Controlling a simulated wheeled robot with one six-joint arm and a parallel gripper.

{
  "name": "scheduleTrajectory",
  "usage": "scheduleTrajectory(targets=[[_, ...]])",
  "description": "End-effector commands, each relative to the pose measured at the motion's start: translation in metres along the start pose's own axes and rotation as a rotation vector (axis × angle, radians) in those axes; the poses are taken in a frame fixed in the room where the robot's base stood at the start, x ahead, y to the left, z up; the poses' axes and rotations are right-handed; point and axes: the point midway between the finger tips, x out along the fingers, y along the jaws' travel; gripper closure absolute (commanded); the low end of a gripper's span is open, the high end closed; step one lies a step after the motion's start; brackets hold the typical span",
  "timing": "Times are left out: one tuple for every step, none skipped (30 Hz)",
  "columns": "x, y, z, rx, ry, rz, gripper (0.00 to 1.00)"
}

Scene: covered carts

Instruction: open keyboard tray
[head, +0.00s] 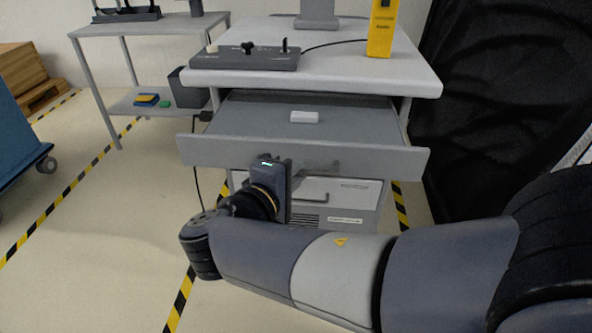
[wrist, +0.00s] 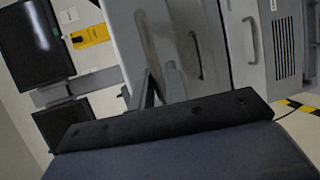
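The keyboard tray (head: 255,112) stands out from under the cart top, with its grey upper surface exposed. A small white object (head: 304,117) lies on it. Its front panel (head: 225,152) carries a bar handle (head: 322,169), partly hidden by my gripper (head: 272,182). My gripper is in front of the panel, over the left part of the handle; its fingertips are hidden in the head view. In the wrist view the panel and a handle (wrist: 196,56) show beyond my gripper (wrist: 150,92). I cannot tell whether the fingers touch or close around the handle.
The cart top (head: 345,78) holds a dark control box (head: 245,60), a yellow device (head: 382,28) and a monitor stand (head: 317,12). A side table (head: 150,28) is at left, a black cover (head: 490,90) at right.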

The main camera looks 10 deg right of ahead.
Motion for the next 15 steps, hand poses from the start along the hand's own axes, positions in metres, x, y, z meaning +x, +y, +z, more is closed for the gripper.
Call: scheduleTrajectory(targets=[[0.0, 0.0, 0.0, 0.0, 0.0, 0.0, 0.81], [0.0, 0.0, 0.0, 0.0, 0.0, 0.0, 0.81], [0.0, 0.0, 0.0, 0.0, 0.0, 0.0, 0.81], [0.0, 0.0, 0.0, 0.0, 0.0, 0.0, 0.81], [0.0, 0.0, 0.0, 0.0, 0.0, 0.0, 0.81], [0.0, 0.0, 0.0, 0.0, 0.0, 0.001, 0.81], [0.0, 0.0, 0.0, 0.0, 0.0, 0.001, 0.81], [0.0, 0.0, 0.0, 0.0, 0.001, 0.001, 0.81], [-0.001, 0.0, 0.0, 0.0, 0.001, 0.001, 0.81], [-0.002, 0.001, 0.0, 0.0, 0.002, 0.001, 0.81], [-0.003, 0.001, -0.001, 0.0, 0.002, 0.001, 0.81], [-0.005, 0.001, -0.001, 0.0, 0.004, 0.0, 0.81], [-0.008, 0.001, -0.001, 0.0, 0.004, 0.0, 0.81], [-0.011, 0.001, -0.001, 0.0, 0.004, 0.001, 0.81], [-0.015, 0.001, -0.001, 0.0, 0.005, 0.001, 0.81]])
